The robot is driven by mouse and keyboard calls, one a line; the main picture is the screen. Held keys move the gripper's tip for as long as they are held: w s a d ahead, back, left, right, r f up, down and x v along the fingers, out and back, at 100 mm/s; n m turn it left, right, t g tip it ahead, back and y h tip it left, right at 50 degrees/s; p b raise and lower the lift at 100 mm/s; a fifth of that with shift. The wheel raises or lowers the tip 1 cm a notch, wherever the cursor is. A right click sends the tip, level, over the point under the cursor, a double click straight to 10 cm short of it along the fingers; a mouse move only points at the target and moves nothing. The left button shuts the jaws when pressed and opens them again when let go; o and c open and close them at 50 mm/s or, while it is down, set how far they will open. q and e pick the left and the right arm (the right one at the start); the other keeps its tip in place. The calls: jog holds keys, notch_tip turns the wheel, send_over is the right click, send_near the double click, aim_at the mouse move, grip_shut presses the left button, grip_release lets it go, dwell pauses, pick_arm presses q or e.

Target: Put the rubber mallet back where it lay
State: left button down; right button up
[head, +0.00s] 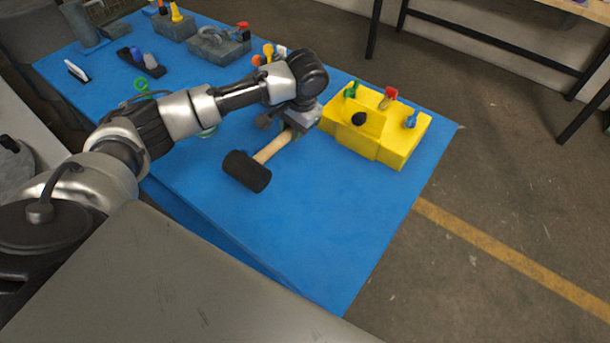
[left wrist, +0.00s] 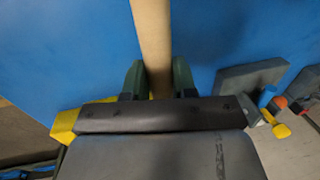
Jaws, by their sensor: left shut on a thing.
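The rubber mallet has a black head (head: 247,171) and a pale wooden handle (head: 273,147). In the head view it is over the blue table, with its head toward the front left and its handle running up to my left gripper (head: 296,131). In the left wrist view the handle (left wrist: 152,45) runs between the two dark fingers (left wrist: 158,80), which are shut on it. The mallet's head is outside the wrist view. I cannot tell whether the mallet touches the table or is slightly above it. My right gripper is not in view.
A yellow block (head: 375,135) with coloured knobs stands just right of the gripper. Grey blocks (head: 218,45) and small coloured parts stand along the back of the blue table (head: 290,225). The table's front right area is clear. A grey surface (head: 170,285) lies nearest me.

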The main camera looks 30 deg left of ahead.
pick_arm(q)
jog(key=p, duration=0.1)
send_over(305, 182)
jog(key=f, duration=0.4)
jog(key=shift+w+d, duration=0.15)
jog(key=shift+d, duration=0.1)
jog(key=shift+d+f, duration=0.1)
jog(key=shift+f, duration=0.2)
jog(key=x, duration=0.1)
jog(key=p+x, duration=0.1)
jog(key=x, duration=0.1)
jog(key=shift+d+f, duration=0.15)
jog(key=shift+d, duration=0.15)
jog(key=shift+f, duration=0.35)
jog(key=c, duration=0.9)
grip_release()
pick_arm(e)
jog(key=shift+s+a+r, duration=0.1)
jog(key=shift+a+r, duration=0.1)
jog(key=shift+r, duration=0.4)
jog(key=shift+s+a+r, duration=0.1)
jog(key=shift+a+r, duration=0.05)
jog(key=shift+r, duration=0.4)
pick_arm(q)
jog(key=shift+r, duration=0.1)
jog(key=b+v, duration=0.1)
jog(key=v, duration=1.1)
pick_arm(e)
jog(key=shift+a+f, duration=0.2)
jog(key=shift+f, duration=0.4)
